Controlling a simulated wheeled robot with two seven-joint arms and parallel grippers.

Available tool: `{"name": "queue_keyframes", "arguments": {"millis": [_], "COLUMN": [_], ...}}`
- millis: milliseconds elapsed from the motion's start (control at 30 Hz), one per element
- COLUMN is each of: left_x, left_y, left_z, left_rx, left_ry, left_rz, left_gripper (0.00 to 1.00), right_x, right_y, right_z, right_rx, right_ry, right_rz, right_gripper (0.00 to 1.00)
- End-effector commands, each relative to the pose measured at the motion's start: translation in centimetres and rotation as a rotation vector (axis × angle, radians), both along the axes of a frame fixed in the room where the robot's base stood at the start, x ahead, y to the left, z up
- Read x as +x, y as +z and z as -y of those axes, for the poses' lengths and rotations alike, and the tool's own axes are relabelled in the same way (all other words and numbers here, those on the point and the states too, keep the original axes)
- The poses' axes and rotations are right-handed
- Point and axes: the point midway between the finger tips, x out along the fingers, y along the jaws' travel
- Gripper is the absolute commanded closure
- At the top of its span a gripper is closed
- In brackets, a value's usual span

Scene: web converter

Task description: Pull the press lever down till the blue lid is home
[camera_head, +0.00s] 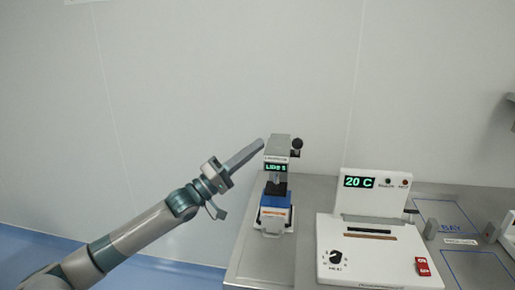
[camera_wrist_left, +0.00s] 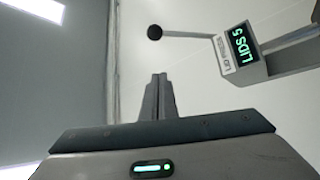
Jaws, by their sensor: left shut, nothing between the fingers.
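The press (camera_head: 277,150) stands on the steel table's left end, with a green display that reads LIDS 5 in the left wrist view (camera_wrist_left: 241,46). Its lever ends in a black knob (camera_head: 297,143) at the upper right of the press; the left wrist view shows the knob (camera_wrist_left: 155,32) on a thin rod. A blue piece (camera_head: 276,200), which looks like the lid, sits under the dark ram; its exact seating is too small to tell. My left gripper (camera_head: 259,146) is shut and empty, left of the press head in the picture, apart from the knob. My right gripper is out of view.
A white heater unit (camera_head: 375,252) with a 20 C display, a knob and a red switch stands right of the press. Blue-outlined bay areas (camera_head: 447,214) mark the steel table (camera_head: 250,252) further right. A plain wall is behind; the air left of the press holds my left arm.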

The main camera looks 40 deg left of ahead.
Motion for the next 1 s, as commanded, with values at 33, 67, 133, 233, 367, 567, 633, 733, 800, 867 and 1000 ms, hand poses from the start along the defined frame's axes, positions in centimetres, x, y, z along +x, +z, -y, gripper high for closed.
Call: {"name": "queue_keyframes", "arguments": {"millis": [33, 67, 133, 233, 367, 567, 633, 733, 800, 867, 1000], "left_x": [0.3, 0.5, 1.1, 2.0, 3.3, 5.2, 5.8, 6.6, 7.2, 7.7, 7.1], "left_y": [0.4, 0.6, 0.9, 1.5, 2.2, 3.2, 3.5, 3.9, 4.2, 4.4, 3.5], "left_z": [0.1, 0.2, 0.3, 0.6, 1.1, 1.7, 1.9, 2.2, 2.4, 2.6, 3.7], "left_rx": [-0.001, -0.001, -0.001, -0.001, -0.002, -0.001, -0.001, -0.001, -0.001, -0.001, -0.004], "left_ry": [0.000, 0.000, 0.000, 0.000, -0.001, 0.000, 0.000, 0.000, 0.001, 0.000, -0.001], "left_rz": [0.001, 0.001, 0.002, 0.001, 0.002, 0.002, 0.001, 0.001, 0.000, 0.001, -0.003], "left_gripper": [1.00, 1.00, 1.00, 1.00, 1.00, 1.00, 1.00, 1.00, 1.00, 1.00, 1.00], "right_x": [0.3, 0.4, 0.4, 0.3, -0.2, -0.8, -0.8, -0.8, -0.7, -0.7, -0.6], "right_y": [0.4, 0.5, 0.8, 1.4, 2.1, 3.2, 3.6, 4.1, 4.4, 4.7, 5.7], "right_z": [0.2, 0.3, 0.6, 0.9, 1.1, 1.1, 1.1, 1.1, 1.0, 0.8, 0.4], "right_rx": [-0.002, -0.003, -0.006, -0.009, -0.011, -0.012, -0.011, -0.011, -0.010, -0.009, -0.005], "right_ry": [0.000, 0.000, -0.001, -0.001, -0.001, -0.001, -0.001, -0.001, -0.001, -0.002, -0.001], "right_rz": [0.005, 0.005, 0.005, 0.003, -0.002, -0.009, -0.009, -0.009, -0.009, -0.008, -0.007], "right_gripper": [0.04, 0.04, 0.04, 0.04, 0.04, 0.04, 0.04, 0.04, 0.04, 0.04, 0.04]}}
